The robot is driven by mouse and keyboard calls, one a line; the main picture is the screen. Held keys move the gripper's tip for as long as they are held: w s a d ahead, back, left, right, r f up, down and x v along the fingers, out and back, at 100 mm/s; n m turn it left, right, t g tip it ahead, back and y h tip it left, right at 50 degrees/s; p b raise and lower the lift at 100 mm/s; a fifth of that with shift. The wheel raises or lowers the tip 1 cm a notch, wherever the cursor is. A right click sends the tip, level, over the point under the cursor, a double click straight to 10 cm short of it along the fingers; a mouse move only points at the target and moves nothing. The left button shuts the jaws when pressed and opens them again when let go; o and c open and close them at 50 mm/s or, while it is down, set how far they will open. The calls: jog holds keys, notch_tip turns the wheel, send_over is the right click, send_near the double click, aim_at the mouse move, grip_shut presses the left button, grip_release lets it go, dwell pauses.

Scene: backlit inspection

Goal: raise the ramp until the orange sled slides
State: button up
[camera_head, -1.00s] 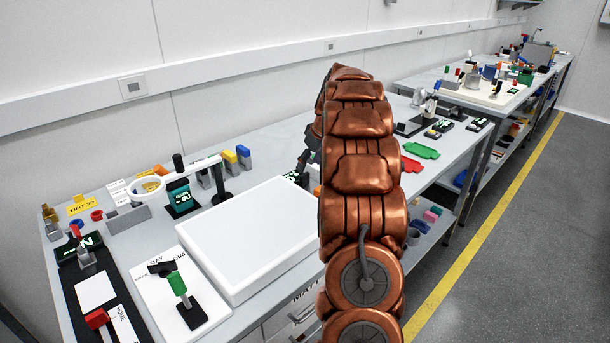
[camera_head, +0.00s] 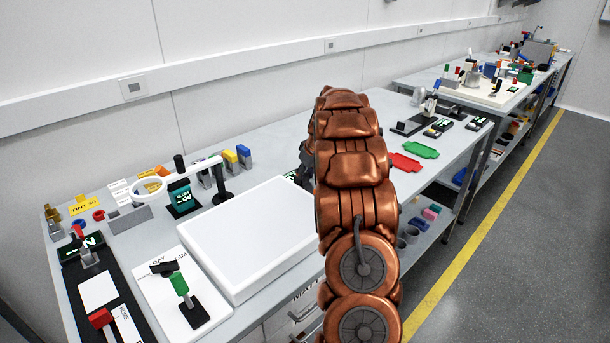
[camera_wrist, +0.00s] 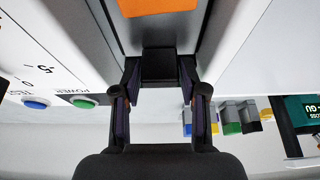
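In the wrist view my gripper (camera_wrist: 159,82) has its two dark fingers apart, one on each side of a black block (camera_wrist: 159,66) at the end of a grey surface that looks like the ramp (camera_wrist: 200,28). The block nearly fills the space between the fingertips. I cannot tell whether the pads press on it. An orange piece, seemingly the sled (camera_wrist: 158,7), lies on the grey surface beyond the block, cut off by the top edge. In the head view my arm hides the gripper, the ramp and the sled.
In the wrist view a white panel with POWER lettering, a blue button (camera_wrist: 36,102) and a green button (camera_wrist: 84,103) is at left. In the head view a large white box (camera_head: 250,235) and a red tray (camera_head: 405,162) flank my arm.

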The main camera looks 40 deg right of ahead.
grip_shut()
jog(key=shift+r+b, duration=0.1)
jog(key=shift+b, duration=0.5)
jog(key=shift+r+t+b, duration=0.2)
jog(key=shift+t+b, duration=0.1)
jog(key=shift+b, duration=0.2)
jog(key=r+t+b, duration=0.1)
jog(key=b, duration=0.1)
jog(key=s+r+b, duration=0.1)
jog(key=r+b, duration=0.1)
jog(key=shift+r+t+b, duration=0.15)
jog(key=shift+t+b, duration=0.25)
jog(key=r+b, duration=0.1)
jog(key=s+r+t+b, duration=0.1)
jog(key=r+b, duration=0.1)
jog(key=s+r+t+b, duration=0.1)
jog(key=shift+r+b, duration=0.2)
jog(key=shift+b, duration=0.1)
jog(key=shift+o, duration=2.4)
grip_release()
